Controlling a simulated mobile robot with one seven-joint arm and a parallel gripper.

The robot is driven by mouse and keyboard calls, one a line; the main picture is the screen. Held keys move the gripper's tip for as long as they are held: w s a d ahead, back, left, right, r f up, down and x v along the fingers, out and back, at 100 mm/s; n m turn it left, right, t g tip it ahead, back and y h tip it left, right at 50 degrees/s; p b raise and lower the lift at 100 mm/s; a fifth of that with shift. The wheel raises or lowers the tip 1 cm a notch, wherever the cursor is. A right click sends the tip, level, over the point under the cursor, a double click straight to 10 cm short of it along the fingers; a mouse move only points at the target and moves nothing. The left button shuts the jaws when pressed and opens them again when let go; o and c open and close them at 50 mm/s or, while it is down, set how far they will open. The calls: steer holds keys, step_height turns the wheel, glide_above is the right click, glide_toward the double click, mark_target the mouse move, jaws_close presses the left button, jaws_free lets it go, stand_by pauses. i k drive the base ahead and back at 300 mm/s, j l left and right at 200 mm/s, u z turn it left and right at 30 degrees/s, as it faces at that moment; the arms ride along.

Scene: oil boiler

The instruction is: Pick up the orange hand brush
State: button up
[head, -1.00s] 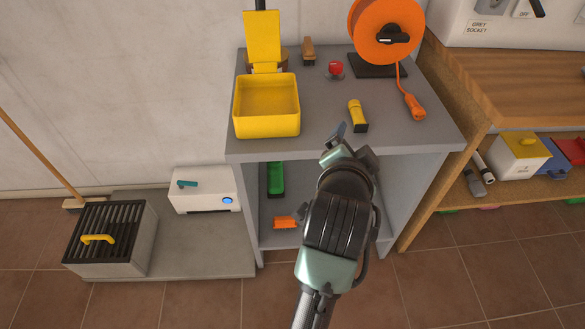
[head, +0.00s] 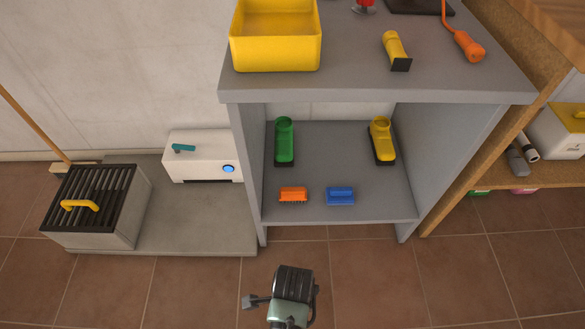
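The orange hand brush (head: 293,194) lies near the front left of the lower shelf (head: 350,213) of the grey unit, bristles toward the front. A blue brush (head: 340,196) lies just to its right, apart from it. My arm shows at the bottom of the head view, below and in front of the shelf, clear of the orange brush. Part of my gripper (head: 257,301) seems to stick out to the left there. It is small and its fingers cannot be made out, so whether it is open or shut is unclear.
The unit's top (head: 360,80) overhangs the shelf, with side panels at left and right. A white box (head: 202,157) stands left. The tiled floor in front is clear.

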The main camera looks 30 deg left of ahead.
mark_target(285, 194)
steer(key=i+j, duration=1.1)
